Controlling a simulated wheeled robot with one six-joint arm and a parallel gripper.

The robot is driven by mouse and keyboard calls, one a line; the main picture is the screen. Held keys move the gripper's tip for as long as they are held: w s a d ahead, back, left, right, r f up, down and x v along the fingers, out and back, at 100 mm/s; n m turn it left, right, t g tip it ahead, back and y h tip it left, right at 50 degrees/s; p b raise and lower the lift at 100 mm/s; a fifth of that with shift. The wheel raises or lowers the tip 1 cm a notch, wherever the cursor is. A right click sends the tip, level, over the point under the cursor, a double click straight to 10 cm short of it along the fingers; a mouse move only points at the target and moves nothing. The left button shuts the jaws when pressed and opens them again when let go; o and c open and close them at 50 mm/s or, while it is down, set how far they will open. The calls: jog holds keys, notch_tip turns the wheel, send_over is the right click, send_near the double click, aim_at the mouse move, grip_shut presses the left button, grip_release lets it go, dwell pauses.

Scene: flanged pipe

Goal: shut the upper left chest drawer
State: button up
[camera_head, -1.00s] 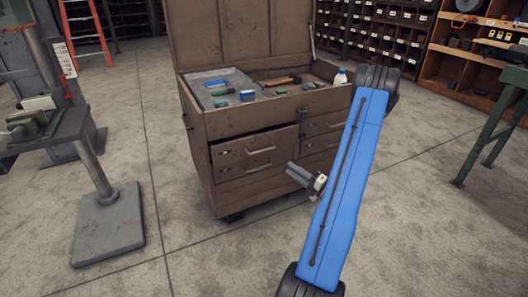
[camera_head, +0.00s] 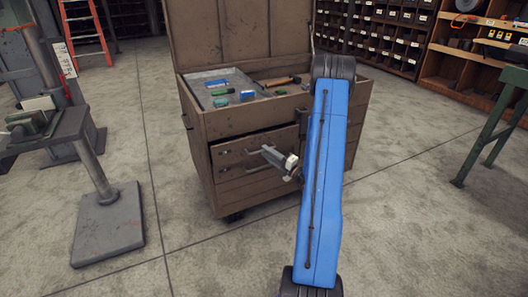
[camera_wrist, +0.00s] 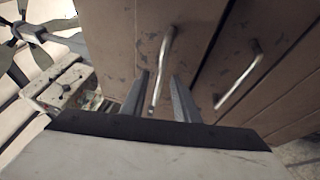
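The brown wooden chest (camera_head: 200,122) stands with its lid raised. Its upper left drawer (camera_head: 229,151) sticks out a little, with a dark gap above its front. My gripper (camera_head: 268,153) is in front of that drawer, over the right part of its handle. In the wrist view my gripper (camera_wrist: 161,98) is open, its two fingers apart. One metal handle (camera_wrist: 167,50) runs down towards the space between the fingers. A second handle (camera_wrist: 238,78) lies to the right on another drawer front. Contact with the handle cannot be told. My arm hides the chest's right-hand drawers in the head view.
The chest's top tray (camera_head: 210,77) holds several small tools, including a hammer (camera_head: 281,80). A stand with a vise (camera_head: 30,125) is at the left. A green-legged bench (camera_head: 490,125) is at the right. The floor in front of the chest is clear.

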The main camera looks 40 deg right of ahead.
aim_at(260, 146)
jog(key=shift+x, duration=1.2)
jog(key=shift+c, duration=0.4)
grip_shut()
jog(key=shift+w+d, duration=0.25)
jog(key=shift+w, duration=0.75)
jog(key=shift+w+d, duration=0.25)
jog(key=shift+w, duration=0.8)
jog(key=shift+o, duration=0.4)
grip_release()
jog(key=v, duration=1.7)
jog(key=shift+s, duration=0.2)
jog(key=shift+f, duration=0.1)
